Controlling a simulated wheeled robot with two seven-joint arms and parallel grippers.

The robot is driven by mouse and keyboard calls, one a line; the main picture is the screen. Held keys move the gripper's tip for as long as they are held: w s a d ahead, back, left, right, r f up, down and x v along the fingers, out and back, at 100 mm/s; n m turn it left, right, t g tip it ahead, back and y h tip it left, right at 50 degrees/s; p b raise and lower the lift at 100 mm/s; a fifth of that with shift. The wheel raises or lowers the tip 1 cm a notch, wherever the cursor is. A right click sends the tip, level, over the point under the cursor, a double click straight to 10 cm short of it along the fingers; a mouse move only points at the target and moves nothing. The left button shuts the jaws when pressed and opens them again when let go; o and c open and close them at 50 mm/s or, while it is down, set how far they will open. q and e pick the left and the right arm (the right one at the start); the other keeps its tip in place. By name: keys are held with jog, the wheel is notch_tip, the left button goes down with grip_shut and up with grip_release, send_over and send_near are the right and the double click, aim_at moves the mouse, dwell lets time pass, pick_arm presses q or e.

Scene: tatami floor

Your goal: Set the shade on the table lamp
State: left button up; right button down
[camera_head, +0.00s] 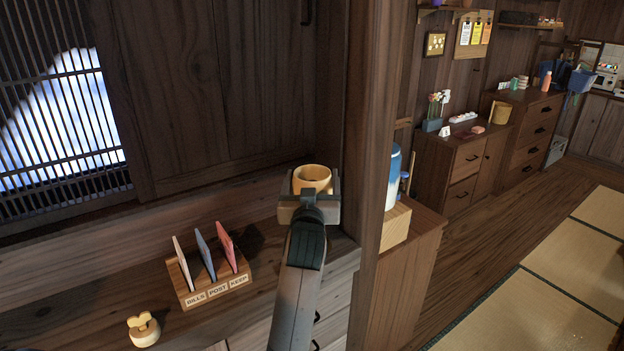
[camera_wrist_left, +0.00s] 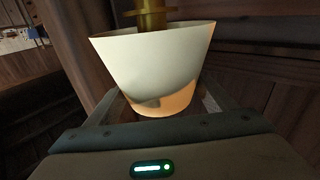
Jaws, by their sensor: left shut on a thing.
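The lampshade (camera_head: 312,179) is a small cream, tapered shade, held at the end of my left gripper (camera_head: 311,193) above the right end of the wooden counter. In the left wrist view the shade (camera_wrist_left: 150,62) sits between the two fingers, which are shut on it, with its wide rim at the top of the picture and an orange glow low on its side. A brass part (camera_wrist_left: 152,18), apparently of the lamp, shows at the wide rim. I cannot tell whether the shade rests on it. The rest of the lamp is hidden in the head view. My right gripper is out of view.
A letter rack (camera_head: 215,291) with several cards stands left of my arm on the counter (camera_head: 95,318). A small cream pot (camera_head: 143,331) is at the front. A wooden post (camera_head: 369,120) rises close to the right of the gripper. A blue and white bottle (camera_head: 391,178) stands beyond it.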

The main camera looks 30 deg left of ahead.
pick_arm(q)
jog(key=shift+f+b, duration=0.6)
jog(key=shift+f, duration=0.5)
dwell(0.3)
jog(key=o, duration=1.5)
jog(key=shift+o, duration=0.3)
jog(key=shift+r, duration=0.15)
jog(key=shift+r+p, duration=2.85)
jog(key=shift+p, duration=0.25)
jog(key=shift+s+f, duration=0.1)
